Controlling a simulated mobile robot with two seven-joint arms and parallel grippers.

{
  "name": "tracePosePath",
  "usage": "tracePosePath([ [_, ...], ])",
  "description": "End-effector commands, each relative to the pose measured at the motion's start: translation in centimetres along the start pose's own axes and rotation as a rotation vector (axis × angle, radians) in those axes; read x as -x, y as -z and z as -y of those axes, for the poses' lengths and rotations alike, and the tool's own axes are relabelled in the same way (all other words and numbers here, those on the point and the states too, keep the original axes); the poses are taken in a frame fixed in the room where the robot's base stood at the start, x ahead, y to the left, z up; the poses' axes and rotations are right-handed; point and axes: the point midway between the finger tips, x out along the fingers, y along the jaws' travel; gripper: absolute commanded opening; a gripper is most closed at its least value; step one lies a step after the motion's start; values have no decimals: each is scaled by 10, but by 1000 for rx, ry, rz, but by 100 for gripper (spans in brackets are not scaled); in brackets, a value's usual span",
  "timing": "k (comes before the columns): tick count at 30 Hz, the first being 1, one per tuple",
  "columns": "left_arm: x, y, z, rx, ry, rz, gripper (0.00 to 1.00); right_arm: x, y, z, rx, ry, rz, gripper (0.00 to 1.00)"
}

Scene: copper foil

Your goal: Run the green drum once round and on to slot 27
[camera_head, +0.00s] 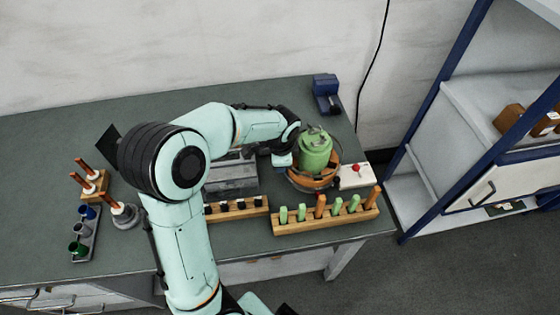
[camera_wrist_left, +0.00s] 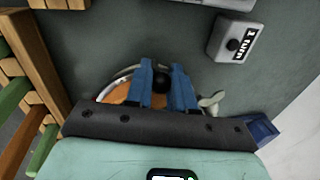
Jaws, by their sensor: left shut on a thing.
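The green drum (camera_head: 316,152) stands upright on a round orange base (camera_head: 312,181) at the right part of the bench. My left gripper (camera_wrist_left: 163,86) is beside the drum's left side in the head view. In the left wrist view its two blue fingers are shut on a small black knob (camera_wrist_left: 161,76). Part of an orange round surface (camera_wrist_left: 122,93) with a pale rim shows just behind the fingers. The rest of the drum is hidden there by the gripper body. No slot numbers are readable. My right gripper is not in view.
A wooden rack (camera_head: 327,222) with green and orange pegs stands in front of the drum. A white box with a red button (camera_head: 355,168) is to its right. A blue device (camera_head: 326,92) stands behind.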

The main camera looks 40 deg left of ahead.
Motion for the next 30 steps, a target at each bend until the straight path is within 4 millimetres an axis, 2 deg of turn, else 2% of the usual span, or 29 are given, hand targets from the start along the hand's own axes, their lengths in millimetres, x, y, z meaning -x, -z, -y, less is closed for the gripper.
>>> tracePosePath([
  [7,0,-1,1,2,1,1,0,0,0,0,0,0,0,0],
  [8,0,-1,1,2,1,1,31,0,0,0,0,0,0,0],
  [16,0,0,0,1,0,0,31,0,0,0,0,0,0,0],
  [20,7,0,0,1,1,-1,31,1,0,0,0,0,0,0],
  [23,22,1,1,1,3,-4,31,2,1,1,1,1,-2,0],
  [30,77,1,2,2,4,-5,31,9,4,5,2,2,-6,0],
])
